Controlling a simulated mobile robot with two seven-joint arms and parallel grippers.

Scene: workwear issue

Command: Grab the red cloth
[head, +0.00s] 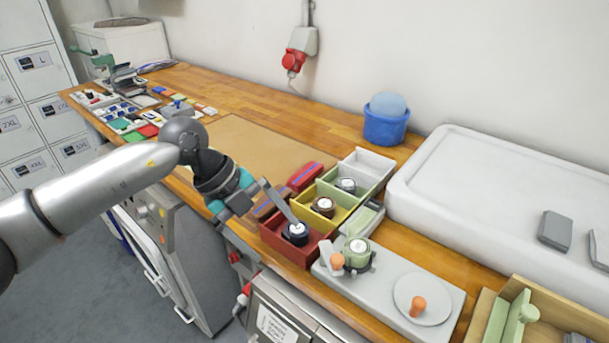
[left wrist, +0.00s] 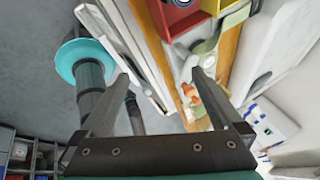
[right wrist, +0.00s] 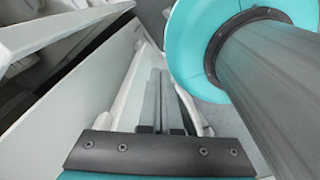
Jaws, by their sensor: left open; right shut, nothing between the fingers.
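A red item with blue stripes (head: 305,177), perhaps a folded cloth, lies on the wooden worktop behind the open bins. My left gripper (head: 284,208) is open and empty, in front of the striped red item and near the red bin (head: 283,243). In the left wrist view its spread fingers (left wrist: 162,82) have nothing between them. My right gripper (right wrist: 163,85) is shut and empty, low beside pale panels, and out of the head view.
Yellow and green bins stand behind the red bin, each holding a round item. A grey board (head: 385,290) with orange knobs lies in front. A large white tray (head: 500,190) fills the right; a blue tub (head: 386,127) stands behind. The brown mat (head: 245,150) is clear.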

